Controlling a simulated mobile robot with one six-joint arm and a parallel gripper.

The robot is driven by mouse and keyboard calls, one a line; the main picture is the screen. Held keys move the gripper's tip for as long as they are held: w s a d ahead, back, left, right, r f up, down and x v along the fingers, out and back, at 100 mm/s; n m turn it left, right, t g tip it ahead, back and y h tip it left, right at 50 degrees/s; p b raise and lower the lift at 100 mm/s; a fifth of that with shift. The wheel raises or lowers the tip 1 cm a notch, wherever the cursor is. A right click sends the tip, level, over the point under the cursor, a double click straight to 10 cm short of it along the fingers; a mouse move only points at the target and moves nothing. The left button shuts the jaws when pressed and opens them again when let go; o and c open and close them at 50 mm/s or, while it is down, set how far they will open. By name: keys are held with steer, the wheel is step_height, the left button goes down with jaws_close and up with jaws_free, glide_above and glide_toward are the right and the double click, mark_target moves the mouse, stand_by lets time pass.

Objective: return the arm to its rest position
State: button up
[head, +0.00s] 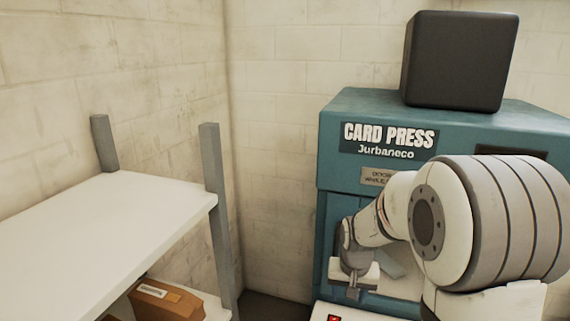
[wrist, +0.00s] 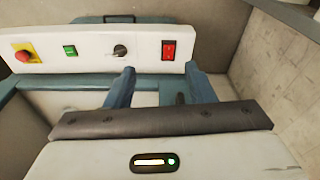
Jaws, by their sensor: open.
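My arm reaches in from the right in the head view, in front of the teal card press (head: 345,120). My gripper (head: 353,290) hangs in front of the press's lower front, partly hidden by its own wrist. In the wrist view my gripper (wrist: 161,78) shows two blue-grey fingers spread apart with nothing between them. The fingers point toward the white control panel (wrist: 90,52), and I cannot tell how close they are to it.
The panel carries a red stop knob (wrist: 22,56), a green button (wrist: 69,51), a black dial (wrist: 120,51) and a red switch (wrist: 179,50). A dark box (head: 460,60) sits on the press. A white shelf (head: 100,235) stands left, with a cardboard box (head: 165,300) below.

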steer(key=s+r, duration=0.3)
steer(key=s, duration=0.4)
steer(key=s+r+n+t, duration=0.1)
steer(key=s+r, duration=0.3)
steer(key=s, duration=0.3)
steer(key=s+r+n, duration=0.1)
steer(key=s+r, duration=0.2)
steer(key=s, duration=0.3)
steer(key=shift+s+a+r, duration=0.2)
steer(key=shift+s+r, duration=0.15)
steer(key=shift+s, duration=0.05)
